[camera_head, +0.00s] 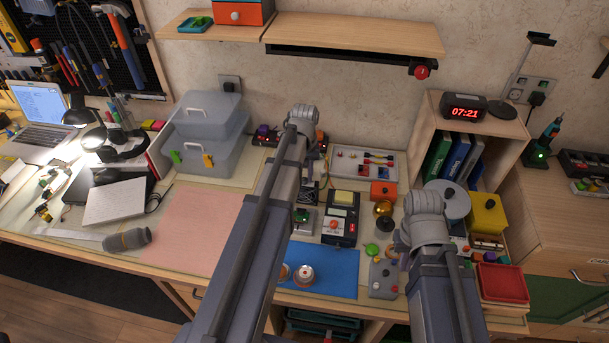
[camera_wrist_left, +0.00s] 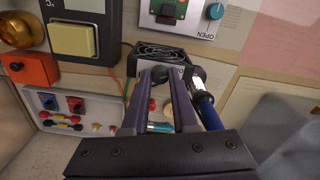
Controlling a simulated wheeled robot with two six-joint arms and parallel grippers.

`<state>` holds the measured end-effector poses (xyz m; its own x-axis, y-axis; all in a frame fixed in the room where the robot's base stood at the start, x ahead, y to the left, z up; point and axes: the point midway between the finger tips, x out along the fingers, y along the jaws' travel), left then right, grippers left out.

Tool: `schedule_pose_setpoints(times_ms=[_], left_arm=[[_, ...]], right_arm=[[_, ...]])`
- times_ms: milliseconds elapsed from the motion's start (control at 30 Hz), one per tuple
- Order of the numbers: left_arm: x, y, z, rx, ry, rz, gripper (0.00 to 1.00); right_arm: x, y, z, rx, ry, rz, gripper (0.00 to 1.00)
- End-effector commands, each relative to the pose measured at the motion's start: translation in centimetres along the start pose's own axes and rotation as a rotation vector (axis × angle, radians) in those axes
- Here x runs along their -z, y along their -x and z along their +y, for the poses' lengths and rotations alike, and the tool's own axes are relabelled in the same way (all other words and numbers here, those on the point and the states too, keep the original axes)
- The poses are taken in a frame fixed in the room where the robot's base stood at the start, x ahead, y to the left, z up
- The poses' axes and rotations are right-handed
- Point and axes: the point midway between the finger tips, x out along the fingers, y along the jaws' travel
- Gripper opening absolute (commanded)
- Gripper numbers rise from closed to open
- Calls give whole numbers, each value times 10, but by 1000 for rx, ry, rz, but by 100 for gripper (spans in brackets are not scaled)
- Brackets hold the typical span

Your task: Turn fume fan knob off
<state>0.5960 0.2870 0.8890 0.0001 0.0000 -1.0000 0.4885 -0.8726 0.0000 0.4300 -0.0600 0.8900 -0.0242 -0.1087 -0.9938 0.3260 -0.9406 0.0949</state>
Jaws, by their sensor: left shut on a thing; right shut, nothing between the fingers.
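The fume fan (camera_wrist_left: 160,54), a small box with a black grille, stands on the bench in the left wrist view. In the head view part of its dark grille (camera_head: 309,190) shows beside my left arm. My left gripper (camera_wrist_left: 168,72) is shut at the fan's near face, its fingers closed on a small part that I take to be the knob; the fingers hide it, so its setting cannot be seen. In the head view my left gripper (camera_head: 314,172) is mostly hidden by its arm. My right gripper (camera_head: 403,255) is shut and empty above the bench's right part, mostly behind its wrist.
A soldering iron-like blue tool (camera_wrist_left: 207,108) lies close to the right of my left fingers. A panel with a teal knob (camera_wrist_left: 215,11) and a tray of small parts (camera_wrist_left: 75,110) are nearby. A blue mat (camera_head: 330,270) and pink mat (camera_head: 195,225) offer flat room.

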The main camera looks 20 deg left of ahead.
Motion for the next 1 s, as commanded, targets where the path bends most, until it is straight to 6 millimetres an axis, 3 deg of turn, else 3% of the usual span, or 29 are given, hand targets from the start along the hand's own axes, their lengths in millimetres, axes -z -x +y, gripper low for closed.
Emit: schedule_pose_setpoints(times_ms=[533, 567, 600, 800, 1000], left_arm=[[0, 0, 0, 0, 21, 0, 0], [0, 0, 0, 0, 21, 0, 30], [0, 0, 0, 0, 20, 0, 34], [0, 0, 0, 0, 20, 0, 56], [0, 0, 0, 0, 20, 0, 56]], right_arm=[[0, 0, 0, 0, 0, 0, 0], [0, 0, 0, 0, 0, 0, 0], [0, 0, 0, 0, 0, 0, 0], [0, 0, 0, 0, 0, 0, 0], [0, 0, 0, 0, 0, 0, 0]])
